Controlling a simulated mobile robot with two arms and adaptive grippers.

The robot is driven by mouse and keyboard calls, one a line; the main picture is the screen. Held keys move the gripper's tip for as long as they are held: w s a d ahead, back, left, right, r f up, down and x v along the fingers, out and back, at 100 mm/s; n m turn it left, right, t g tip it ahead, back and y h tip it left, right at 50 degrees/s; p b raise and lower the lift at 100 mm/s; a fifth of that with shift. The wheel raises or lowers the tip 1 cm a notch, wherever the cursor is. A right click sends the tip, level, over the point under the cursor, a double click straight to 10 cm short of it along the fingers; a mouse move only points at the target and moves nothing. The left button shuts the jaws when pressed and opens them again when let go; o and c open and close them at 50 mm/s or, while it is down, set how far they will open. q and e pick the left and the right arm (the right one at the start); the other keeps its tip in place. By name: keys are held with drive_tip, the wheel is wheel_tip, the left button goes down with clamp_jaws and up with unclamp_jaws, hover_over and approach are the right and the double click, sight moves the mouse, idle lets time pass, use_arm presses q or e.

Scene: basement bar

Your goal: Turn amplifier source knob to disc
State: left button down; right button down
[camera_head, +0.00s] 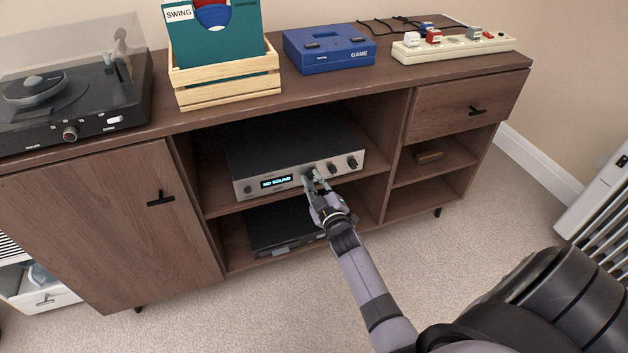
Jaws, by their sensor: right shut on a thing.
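The amplifier (292,150) is a black-topped box with a silver front, standing on the upper middle shelf of the wooden cabinet. Its lit display (278,182) reads "NO SOUND". Two dark knobs (342,165) show at the right of its front, and one small knob (248,190) at the left. My right gripper (312,178) is at the front panel, just right of the display, with its fingers shut on a knob there. The fingers mostly hide that knob, so its pointer and any labels cannot be read. My left gripper is not in view.
A black device (275,226) sits on the shelf below. On the cabinet top are a turntable (60,100), a wooden record crate (225,90), a blue GAME box (328,50) and a power strip (455,46) with plugs. Carpet in front is clear.

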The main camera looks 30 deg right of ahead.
drive_tip(key=shift+n, duration=1.2)
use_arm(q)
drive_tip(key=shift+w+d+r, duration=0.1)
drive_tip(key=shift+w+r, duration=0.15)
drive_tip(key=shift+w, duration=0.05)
use_arm(e)
drive_tip(key=shift+n, duration=0.8)
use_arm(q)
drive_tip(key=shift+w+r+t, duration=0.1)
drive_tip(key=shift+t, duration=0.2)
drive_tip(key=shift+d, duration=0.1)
use_arm(e)
drive_tip(key=c, duration=1.5)
unclamp_jaws()
drive_tip(key=v, duration=1.2)
